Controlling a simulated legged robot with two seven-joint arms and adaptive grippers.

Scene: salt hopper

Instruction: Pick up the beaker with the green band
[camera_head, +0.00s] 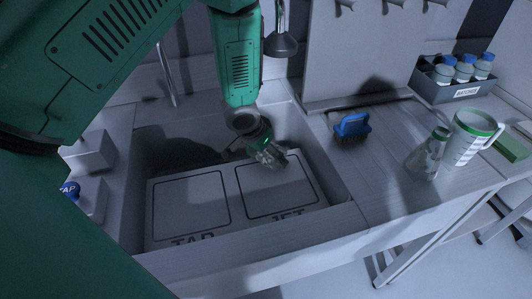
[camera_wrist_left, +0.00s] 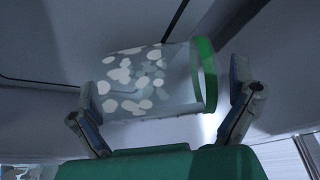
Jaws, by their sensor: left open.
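A clear beaker (camera_wrist_left: 140,85) with a green band around one end and pale spots on its side lies across the left wrist view. It also shows small under my left arm in the head view (camera_head: 263,148), in the sink. My left gripper (camera_head: 268,153) is open, low over the sink. In the wrist view its fingers (camera_wrist_left: 165,108) stand at either end of the beaker, apart from a firm hold; whether they touch it is unclear. The beaker's lower side is hidden. My right gripper is not in view.
Panels marked TAP (camera_head: 190,205) and JET (camera_head: 278,188) lie in the sink. On the right counter stand a blue brush (camera_head: 352,125), a spotted glass vessel (camera_head: 428,158), a green-rimmed jug (camera_head: 472,140) and a grey rack (camera_head: 440,88) of blue-capped bottles. A tap spout (camera_head: 281,42) hangs behind.

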